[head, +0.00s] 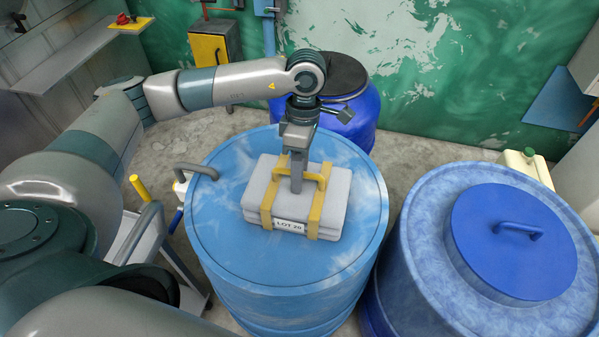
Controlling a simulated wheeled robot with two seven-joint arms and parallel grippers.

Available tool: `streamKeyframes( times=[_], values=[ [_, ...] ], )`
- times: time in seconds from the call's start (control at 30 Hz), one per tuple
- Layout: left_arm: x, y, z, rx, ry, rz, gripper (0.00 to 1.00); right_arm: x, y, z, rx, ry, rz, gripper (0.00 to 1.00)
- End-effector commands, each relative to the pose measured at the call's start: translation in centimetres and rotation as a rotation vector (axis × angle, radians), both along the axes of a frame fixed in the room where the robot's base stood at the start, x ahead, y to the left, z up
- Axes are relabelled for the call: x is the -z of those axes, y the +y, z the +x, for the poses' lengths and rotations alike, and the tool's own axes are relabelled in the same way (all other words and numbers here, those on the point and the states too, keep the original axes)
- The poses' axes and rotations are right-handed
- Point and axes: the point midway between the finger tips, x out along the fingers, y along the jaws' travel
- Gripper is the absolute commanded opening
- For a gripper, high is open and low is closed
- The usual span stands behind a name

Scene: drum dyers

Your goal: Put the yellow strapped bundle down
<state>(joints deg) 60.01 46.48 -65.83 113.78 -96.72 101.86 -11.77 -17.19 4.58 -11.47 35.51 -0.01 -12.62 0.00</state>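The yellow strapped bundle (255,196) is a grey block with two yellow straps, a yellow handle on top and a white tag reading "LOT 20". It is level over the middle of the light blue drum's lid (340,250); I cannot tell whether it rests there or hangs just above. My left gripper (297,184) points straight down at the handle, one finger in front of the bar, and looks shut on it; the far finger is hidden. My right gripper does not show.
A blue drum with a round handled lid (482,256) stands at right. A dark-lidded blue drum (362,120) stands behind. A cart (145,240) is at left. The lid around the bundle is clear.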

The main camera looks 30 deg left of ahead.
Motion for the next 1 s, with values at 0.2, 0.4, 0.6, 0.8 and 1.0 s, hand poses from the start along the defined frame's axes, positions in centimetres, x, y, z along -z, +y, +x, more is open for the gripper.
streamKeyframes(
  times=[0.2, 0.4, 0.6, 0.8, 1.0],
  values=[
    [-0.3, 0.0, 0.0, 0.0, 0.0, 0.0, 0.31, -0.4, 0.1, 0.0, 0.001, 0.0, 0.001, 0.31],
    [-1.8, 0.1, 0.5, 0.0, -0.003, -0.001, 0.31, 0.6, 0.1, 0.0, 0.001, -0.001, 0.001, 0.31],
    [-5.0, 0.2, 1.1, 0.0, -0.004, -0.001, 0.31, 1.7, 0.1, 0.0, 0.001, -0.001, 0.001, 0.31],
    [-8.5, 0.4, 1.8, 0.0, -0.004, 0.0, 0.31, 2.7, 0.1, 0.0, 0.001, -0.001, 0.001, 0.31],
    [-11.1, 0.5, 2.2, 0.0, -0.002, -0.001, 0.31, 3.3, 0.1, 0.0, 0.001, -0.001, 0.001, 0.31]
  ],
)
